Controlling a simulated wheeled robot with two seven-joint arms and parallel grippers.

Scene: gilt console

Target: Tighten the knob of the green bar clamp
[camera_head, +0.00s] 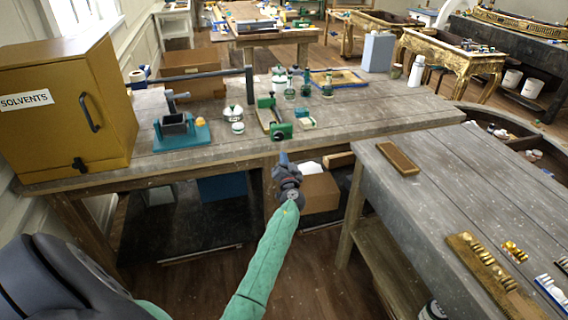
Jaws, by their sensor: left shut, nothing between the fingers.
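The green bar clamp (281,131) appears to be the green-ended tool lying near the front edge of the grey wooden bench, with a bar running back from its green front block. Its knob is too small to make out. My left gripper (283,158) is shut and empty. In the picture it is just below the clamp's front block, by the bench's front edge, apart from the clamp as far as I can tell. My green-sleeved left arm reaches up to it from the bottom. My right gripper is out of view.
A yellow solvents cabinet (52,120) stands on the bench (350,122) at left, beside a teal vise (181,136). White jars (234,113) and green bottles stand near the clamp. A second grey table (450,190) with a wooden block (398,158) fills the right.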

